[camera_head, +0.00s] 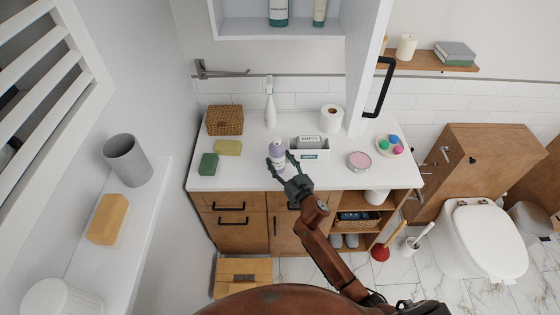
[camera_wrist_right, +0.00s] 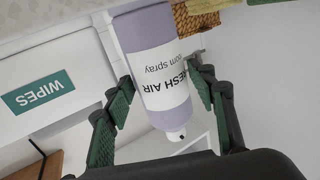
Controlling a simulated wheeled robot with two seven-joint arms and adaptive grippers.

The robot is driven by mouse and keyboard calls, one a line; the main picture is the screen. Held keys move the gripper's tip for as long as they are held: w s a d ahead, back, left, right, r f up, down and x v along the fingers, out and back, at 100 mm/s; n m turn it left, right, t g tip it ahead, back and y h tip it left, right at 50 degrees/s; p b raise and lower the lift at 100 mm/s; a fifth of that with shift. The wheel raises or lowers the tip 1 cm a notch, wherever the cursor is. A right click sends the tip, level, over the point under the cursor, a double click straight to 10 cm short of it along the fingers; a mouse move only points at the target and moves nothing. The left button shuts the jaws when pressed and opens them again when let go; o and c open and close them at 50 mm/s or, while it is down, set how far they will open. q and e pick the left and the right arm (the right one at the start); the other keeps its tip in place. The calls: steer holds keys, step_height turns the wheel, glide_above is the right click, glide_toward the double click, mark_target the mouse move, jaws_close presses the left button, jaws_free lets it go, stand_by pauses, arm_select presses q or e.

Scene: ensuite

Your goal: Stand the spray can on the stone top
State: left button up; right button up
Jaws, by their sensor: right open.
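The lilac spray can (camera_head: 278,155) with a white label is upright over the front part of the white stone top (camera_head: 235,176). My right gripper (camera_head: 279,162) is around the can from the front, with a finger on each side. In the right wrist view the can (camera_wrist_right: 163,85) shows upside down between the open fingers of the gripper (camera_wrist_right: 163,92). A small gap shows by the right-hand finger; the left-hand one is very close. I cannot tell if the can's base touches the top. My left gripper is out of view.
A wipes box (camera_head: 309,154) stands close right of the can. A green block (camera_head: 208,164), yellow sponge (camera_head: 228,147) and wicker basket (camera_head: 224,120) are to the left. A white bottle (camera_head: 270,108) and toilet roll (camera_head: 331,119) stand behind. The front left of the top is clear.

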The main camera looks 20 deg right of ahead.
steer(key=s+d, duration=0.2)
steer(key=s, duration=0.9)
steer(key=shift+s+d, duration=0.15)
steer(key=shift+s, duration=0.15)
steer(key=shift+d+f, duration=0.1)
